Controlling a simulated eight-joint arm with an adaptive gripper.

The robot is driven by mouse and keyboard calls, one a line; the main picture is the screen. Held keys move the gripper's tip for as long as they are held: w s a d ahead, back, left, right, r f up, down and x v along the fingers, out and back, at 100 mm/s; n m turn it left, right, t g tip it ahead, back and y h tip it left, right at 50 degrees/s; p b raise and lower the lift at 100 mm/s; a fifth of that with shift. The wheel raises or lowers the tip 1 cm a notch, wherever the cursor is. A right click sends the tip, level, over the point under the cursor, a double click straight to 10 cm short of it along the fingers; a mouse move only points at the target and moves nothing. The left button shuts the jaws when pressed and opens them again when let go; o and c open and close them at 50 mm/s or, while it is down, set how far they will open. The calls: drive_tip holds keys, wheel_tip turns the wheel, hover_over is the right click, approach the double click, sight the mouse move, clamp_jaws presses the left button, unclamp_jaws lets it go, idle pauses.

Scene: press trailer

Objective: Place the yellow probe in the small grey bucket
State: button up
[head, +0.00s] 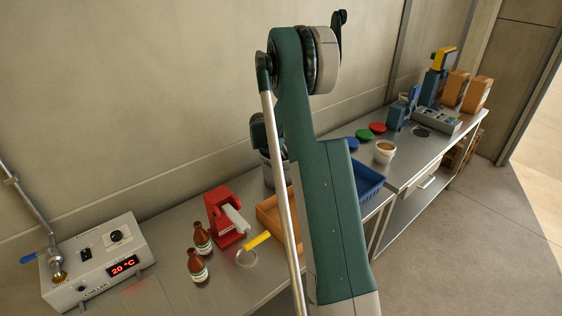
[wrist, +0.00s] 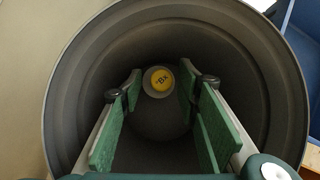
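The grey bucket (wrist: 66,75) fills the wrist view, seen from above into its round mouth. In the head view, part of the grey bucket (head: 267,172) shows behind my arm. The yellow probe (wrist: 160,80), a round yellow end marked "Bx" in a pale ring, shows end-on inside the bucket, toward the far wall. My gripper (wrist: 160,88) points down into the bucket with green-padded fingers apart on either side of the probe. I see no clear grip on it. Whether the probe touches the bottom is hard to tell.
An orange crate (head: 268,215) and a blue crate (head: 367,181) flank my arm. A red device (head: 226,215), brown bottles (head: 198,267), a yellow-handled item (head: 257,240) and a chiller box (head: 98,262) stand left on the bench. A white tub (head: 384,153) stands right.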

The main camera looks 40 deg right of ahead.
drive_tip(key=v, duration=1)
drive_tip(key=shift+a+r, duration=0.2)
idle(0.4)
drive_tip(key=s+a+r+m+t+y, duration=0.15)
drive_tip(key=s+a+r+m, duration=0.35)
drive_tip(key=s+a+r, duration=0.65)
drive_tip(key=s+a+r+m+t+y, duration=0.15)
drive_tip(key=s+a+r+m, duration=0.45)
drive_tip(key=a, duration=1)
drive_tip(key=s+a+f+m+t+y, duration=0.1)
drive_tip(key=s+a+m, duration=0.5)
drive_tip(key=s+a, duration=0.4)
drive_tip(key=s+a+f+m+t+y, duration=0.1)
drive_tip(key=s+a+m, duration=0.5)
drive_tip(key=s, duration=0.8)
drive_tip(key=a, duration=0.3)
drive_tip(key=shift+s+a+t, duration=0.15)
drive_tip(key=shift+a+t, duration=0.25)
